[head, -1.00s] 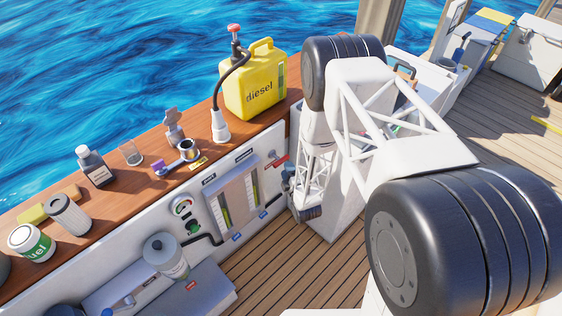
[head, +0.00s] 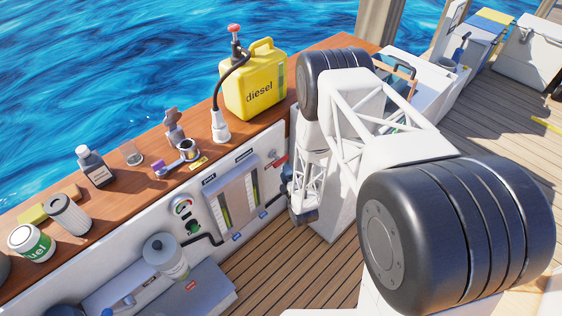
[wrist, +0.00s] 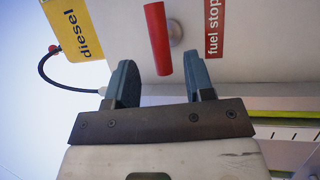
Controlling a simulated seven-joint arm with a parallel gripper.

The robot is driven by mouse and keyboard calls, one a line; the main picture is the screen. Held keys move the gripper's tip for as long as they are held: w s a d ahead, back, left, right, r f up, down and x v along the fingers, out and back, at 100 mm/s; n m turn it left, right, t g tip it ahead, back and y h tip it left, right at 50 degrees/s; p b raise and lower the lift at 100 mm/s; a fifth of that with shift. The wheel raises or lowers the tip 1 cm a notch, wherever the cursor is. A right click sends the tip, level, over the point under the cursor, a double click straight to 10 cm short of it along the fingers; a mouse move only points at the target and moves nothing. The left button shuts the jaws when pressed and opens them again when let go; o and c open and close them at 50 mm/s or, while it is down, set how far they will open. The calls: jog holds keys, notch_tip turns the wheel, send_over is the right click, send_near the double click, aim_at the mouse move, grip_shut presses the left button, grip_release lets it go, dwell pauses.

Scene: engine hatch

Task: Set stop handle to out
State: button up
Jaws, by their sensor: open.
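The stop handle is a red bar (wrist: 157,38) on a round grey mount on the white panel, beside a red "fuel stop" label (wrist: 213,28) in the wrist view. In the head view the red handle (head: 278,161) shows at the right end of the panel. My gripper (wrist: 160,68) is open. Its two grey-blue fingers appear on either side of the handle's lower end in the wrist view. I cannot tell how deep the fingers reach or whether they touch it. In the head view my gripper (head: 288,180) is small and partly hidden by the arm, just below the handle.
A yellow diesel can (head: 252,90) stands on the wooden ledge (head: 120,208) above the panel, with a black hose beside it. Gauge tubes (head: 238,200) are left of the handle. A grey canister (head: 165,255) stands lower left.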

aim_at(281, 161)
jog(key=shift+x, duration=3.1)
grip_shut()
